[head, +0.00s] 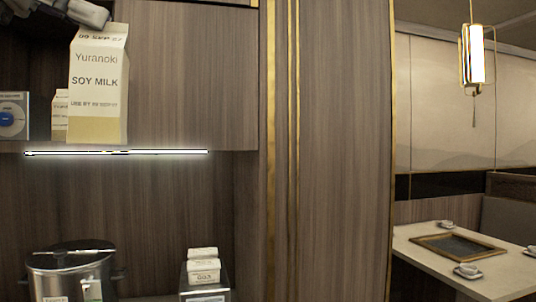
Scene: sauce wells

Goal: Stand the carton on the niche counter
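The soy milk carton (98,80), white with a tan base, is at the upper left in the head view, roughly upright with a slight tilt. It overlaps the edge of the cabinet panel, so it is in front of the upper shelf opening. My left gripper (98,16) is at its top and appears shut on the gable; the fingertips are partly cut off by the frame. The niche counter (150,299) shows only as a thin strip at the bottom, below the light strip. My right gripper is not in view.
A steel pot (70,277) and a stand with stacked white packs (204,268) are in the niche, with a gap between them. A smaller carton (60,112) and a box with a blue disc (12,118) are on the upper shelf. A lit strip (117,153) runs under it.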

